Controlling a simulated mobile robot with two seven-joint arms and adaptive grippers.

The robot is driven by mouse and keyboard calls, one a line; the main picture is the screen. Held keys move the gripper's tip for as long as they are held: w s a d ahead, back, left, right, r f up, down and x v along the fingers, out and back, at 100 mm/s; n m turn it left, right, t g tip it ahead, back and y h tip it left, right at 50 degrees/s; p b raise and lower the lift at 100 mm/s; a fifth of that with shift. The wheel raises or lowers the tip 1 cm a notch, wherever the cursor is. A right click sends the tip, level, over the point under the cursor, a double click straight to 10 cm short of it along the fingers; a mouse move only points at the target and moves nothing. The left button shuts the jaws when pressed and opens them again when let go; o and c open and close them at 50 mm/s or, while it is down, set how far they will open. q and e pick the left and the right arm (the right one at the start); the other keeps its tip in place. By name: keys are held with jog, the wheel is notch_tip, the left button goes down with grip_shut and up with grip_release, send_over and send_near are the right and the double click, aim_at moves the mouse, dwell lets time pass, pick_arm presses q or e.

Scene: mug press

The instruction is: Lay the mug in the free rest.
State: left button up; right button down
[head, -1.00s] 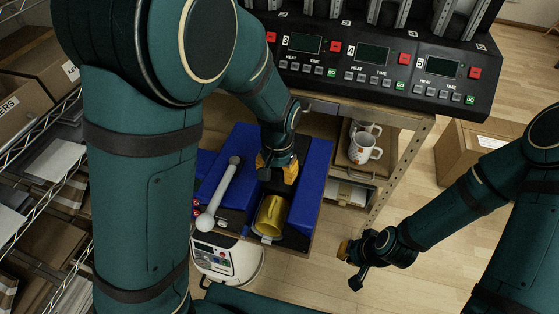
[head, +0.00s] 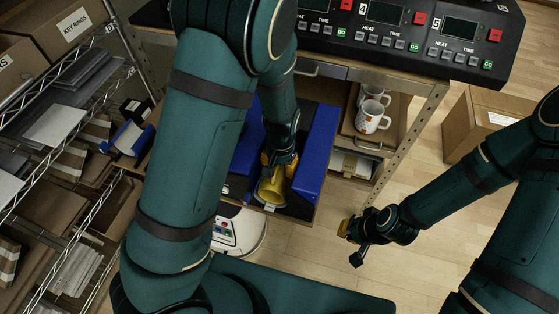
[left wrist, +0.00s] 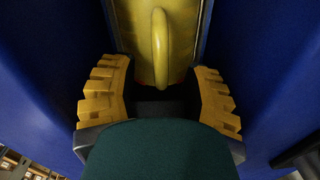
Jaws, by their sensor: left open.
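A yellow mug (head: 270,192) lies in a dark bay between blue walls (head: 317,150) in the head view. In the left wrist view the mug (left wrist: 185,30) fills the top middle, its curved handle (left wrist: 160,45) towards the camera. My left gripper (head: 279,163) is right at the mug, partly covering it. In the left wrist view its yellow fingers (left wrist: 160,95) are open, one on each side of the handle's lower end, apart from it. My right gripper (head: 346,229) hangs over the floor at right, away from the mug; its jaw opening is too small to judge.
A shelf right of the bay holds white mugs (head: 372,116). A black control panel (head: 420,35) with numbered displays spans the back. A wire rack (head: 60,220) with boxes stands at left. A cardboard box (head: 485,122) stands on the floor at right.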

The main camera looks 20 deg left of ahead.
pick_arm(q)
jog(key=shift+o, duration=0.2)
grip_shut()
jog(key=shift+r, duration=0.15)
dwell(0.3)
jog(key=shift+s+p, duration=0.1)
jog(key=shift+p, duration=0.2)
jog(key=s+p, duration=0.5)
jog(key=s, duration=0.8)
jog(key=shift+a, duration=0.25)
dwell(2.1)
jog(key=shift+s, duration=0.1)
jog(key=shift+r, duration=0.15)
jog(key=shift+r+p, duration=2.45)
